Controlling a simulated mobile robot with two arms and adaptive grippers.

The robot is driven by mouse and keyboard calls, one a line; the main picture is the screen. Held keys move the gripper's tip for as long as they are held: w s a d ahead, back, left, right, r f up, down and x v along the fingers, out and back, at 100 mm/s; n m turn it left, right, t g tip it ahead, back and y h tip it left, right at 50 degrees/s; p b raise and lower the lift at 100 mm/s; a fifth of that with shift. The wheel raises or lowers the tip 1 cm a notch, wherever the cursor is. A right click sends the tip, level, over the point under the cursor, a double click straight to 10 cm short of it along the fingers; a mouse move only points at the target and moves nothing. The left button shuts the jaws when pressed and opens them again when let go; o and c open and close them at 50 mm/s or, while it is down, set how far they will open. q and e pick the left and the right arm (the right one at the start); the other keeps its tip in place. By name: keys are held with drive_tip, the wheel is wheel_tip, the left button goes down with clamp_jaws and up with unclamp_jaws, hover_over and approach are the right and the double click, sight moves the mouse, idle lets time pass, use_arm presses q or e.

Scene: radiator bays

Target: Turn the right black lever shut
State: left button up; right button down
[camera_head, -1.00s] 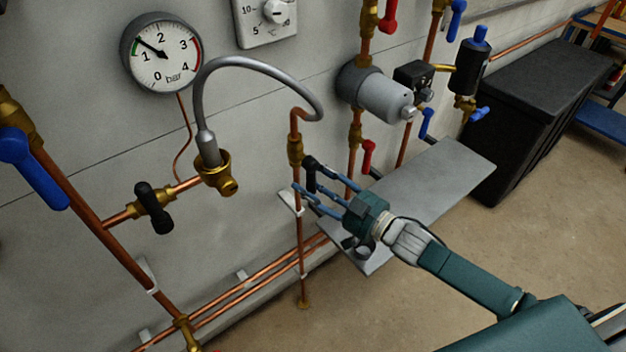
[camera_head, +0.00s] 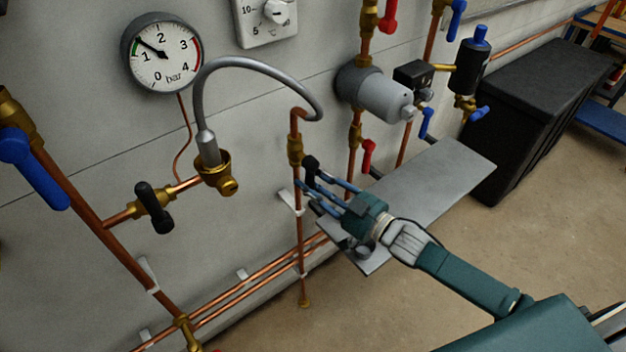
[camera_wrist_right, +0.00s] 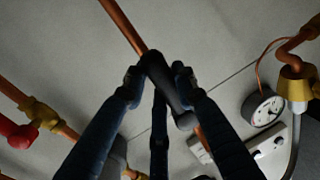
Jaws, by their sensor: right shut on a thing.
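The right black lever (camera_head: 311,166) sits on the brass valve of the thin upright copper pipe, below the grey hose's free end. My right gripper (camera_head: 310,187) is at it, its blue fingers closed around the lever. In the right wrist view the black lever (camera_wrist_right: 163,82) lies slanted between the fingertips of my right gripper (camera_wrist_right: 158,78), in front of a copper pipe. The fingers partly hide the lever and its valve. A second black lever (camera_head: 154,208) is on the left valve, away from the gripper. My left gripper is not in view.
The grey hose (camera_head: 258,72) arches from the left brass fitting to above the right pipe. The pressure gauge (camera_head: 162,53) reads a little above 1 bar. A grey shelf (camera_head: 435,180) lies behind and below my right gripper. Red valve handles (camera_head: 368,156) are close by.

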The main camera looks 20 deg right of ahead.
drive_tip(key=s+a+r+m+t+h+p, duration=0.2)
drive_tip(key=a+r+m, duration=0.3)
drive_tip(key=m, duration=1.4)
drive_tip(key=shift+a+r+m+t+p, duration=0.3)
drive_tip(key=shift+a+t+p, duration=0.15)
drive_tip(key=shift+t+p, duration=0.35)
drive_tip(key=c, duration=1.4)
unclamp_jaws()
